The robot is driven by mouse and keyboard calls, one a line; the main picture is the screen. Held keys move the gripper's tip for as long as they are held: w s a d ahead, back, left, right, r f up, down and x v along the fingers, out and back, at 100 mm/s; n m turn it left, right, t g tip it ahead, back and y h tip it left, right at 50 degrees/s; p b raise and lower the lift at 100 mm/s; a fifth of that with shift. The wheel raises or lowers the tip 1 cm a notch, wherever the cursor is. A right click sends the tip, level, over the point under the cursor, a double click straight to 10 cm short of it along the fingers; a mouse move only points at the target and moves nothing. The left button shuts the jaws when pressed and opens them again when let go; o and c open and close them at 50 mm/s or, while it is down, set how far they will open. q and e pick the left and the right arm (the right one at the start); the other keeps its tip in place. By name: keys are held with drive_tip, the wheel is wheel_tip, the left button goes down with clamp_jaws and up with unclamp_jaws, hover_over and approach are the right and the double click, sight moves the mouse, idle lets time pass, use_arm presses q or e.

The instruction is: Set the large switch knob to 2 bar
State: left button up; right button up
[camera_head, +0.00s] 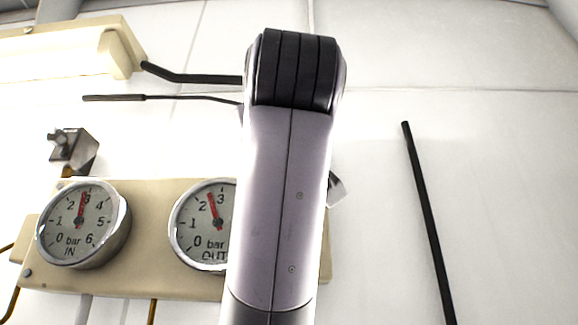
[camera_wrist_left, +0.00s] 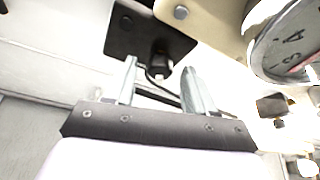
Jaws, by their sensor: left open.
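The large switch knob cannot be made out for certain. In the left wrist view a black part (camera_wrist_left: 159,68) stands out from a dark square plate (camera_wrist_left: 130,32), beyond my left gripper (camera_wrist_left: 159,72). The gripper's two fingers are apart, with nothing seen held between them. In the head view, the IN gauge (camera_head: 78,222) has its red needle close to 3. The OUT gauge (camera_head: 190,225) is partly hidden behind my arm; its needle points between 2 and 3. My left gripper is out of the head view. My right gripper is in neither view.
A beige panel (camera_head: 155,272) carries both gauges on the white wall. A metal bracket (camera_head: 75,150) sits above the IN gauge. A lamp (camera_head: 60,55) is at upper left. A black rod (camera_head: 428,215) stands at right. Part of a gauge (camera_wrist_left: 297,45) shows at the wrist view's right edge.

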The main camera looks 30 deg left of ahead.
use_arm(q)
drive_tip(key=shift+w+a+r, duration=0.1)
drive_tip(key=shift+w+a, duration=0.05)
drive_tip(key=shift+w, duration=0.1)
clamp_jaws()
